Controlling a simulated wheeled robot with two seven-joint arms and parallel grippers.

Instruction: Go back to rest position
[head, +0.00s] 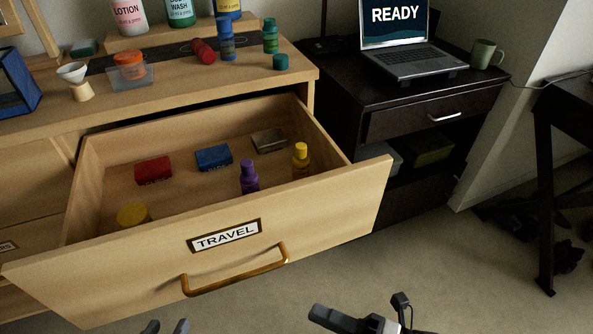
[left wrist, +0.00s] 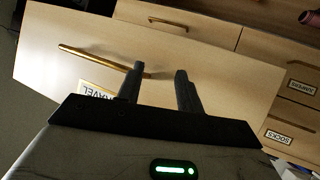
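My left gripper (head: 166,327) shows only its fingertips at the bottom edge of the head view, in front of the open drawer. In the left wrist view its two dark fingers (left wrist: 160,86) stand apart with nothing between them, pointing towards the drawer front and its handle. My right gripper (head: 365,312) is at the bottom of the head view, right of the drawer handle, over the carpet. Its dark fingers are apart and I see nothing held between them. The rest of both arms is out of the head view.
The drawer (head: 335,207) labelled TRAVEL is pulled out, holding a red box, a blue box, a tin and small bottles. Its bronze handle (head: 236,273) faces me. A dark cabinet (head: 375,100) bears a laptop (head: 412,62).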

